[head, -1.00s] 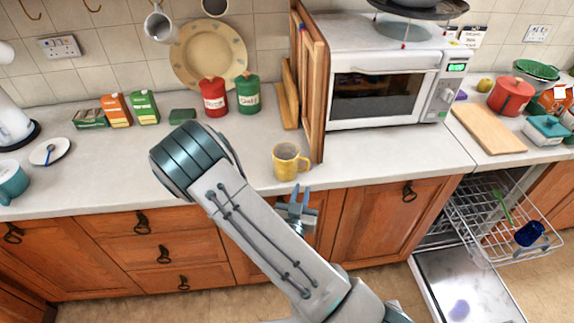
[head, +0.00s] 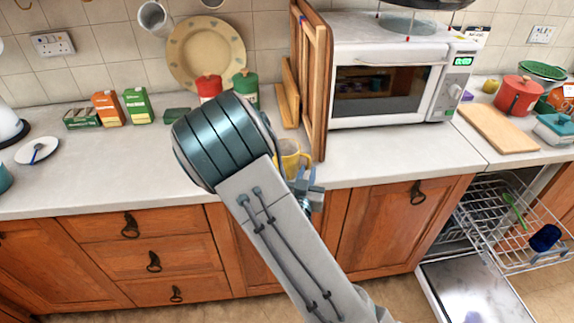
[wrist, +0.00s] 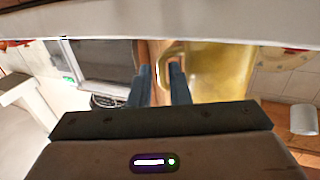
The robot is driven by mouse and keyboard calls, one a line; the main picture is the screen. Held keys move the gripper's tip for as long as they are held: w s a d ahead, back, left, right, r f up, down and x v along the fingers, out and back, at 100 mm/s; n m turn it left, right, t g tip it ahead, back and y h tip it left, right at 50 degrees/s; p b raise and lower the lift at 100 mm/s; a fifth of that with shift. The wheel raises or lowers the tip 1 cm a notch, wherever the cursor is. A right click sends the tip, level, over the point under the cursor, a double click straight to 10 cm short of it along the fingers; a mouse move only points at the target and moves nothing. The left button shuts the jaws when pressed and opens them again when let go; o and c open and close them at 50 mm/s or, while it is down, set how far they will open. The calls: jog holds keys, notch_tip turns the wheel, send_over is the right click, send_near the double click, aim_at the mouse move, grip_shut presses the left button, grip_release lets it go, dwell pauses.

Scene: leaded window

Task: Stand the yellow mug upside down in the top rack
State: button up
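The yellow mug (head: 289,160) stands upright on the worktop near its front edge, partly hidden behind my arm in the head view. In the wrist view the mug (wrist: 218,75) fills the right of centre, with its handle toward my fingers. My gripper (head: 306,174) is at the mug's handle side. In the wrist view my gripper (wrist: 161,75) is open, with the handle's edge appearing at or between the fingertips; contact cannot be told. The top rack (head: 487,212) is pulled out of the dishwasher at the right, holding a blue mug (head: 545,237) and a green utensil (head: 513,208).
A wooden board (head: 314,85) stands upright just behind the mug, beside the microwave (head: 390,75). The open dishwasher door (head: 470,290) lies low at the right. The worktop before the microwave is clear. A chopping board (head: 497,128) lies farther right.

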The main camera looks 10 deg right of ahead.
aim_at(309, 166)
jog(key=p+x, duration=0.1)
jog(key=x, duration=0.1)
jog(key=p+x, duration=0.1)
jog(key=x, duration=0.1)
jog(key=shift+w+d+r, duration=0.15)
jog(key=shift+w+r, duration=0.05)
jog(key=shift+w, duration=0.2)
jog(key=shift+w+d+f, duration=0.1)
jog(key=shift+w+d, duration=0.05)
jog(key=shift+w, duration=0.25)
grip_shut()
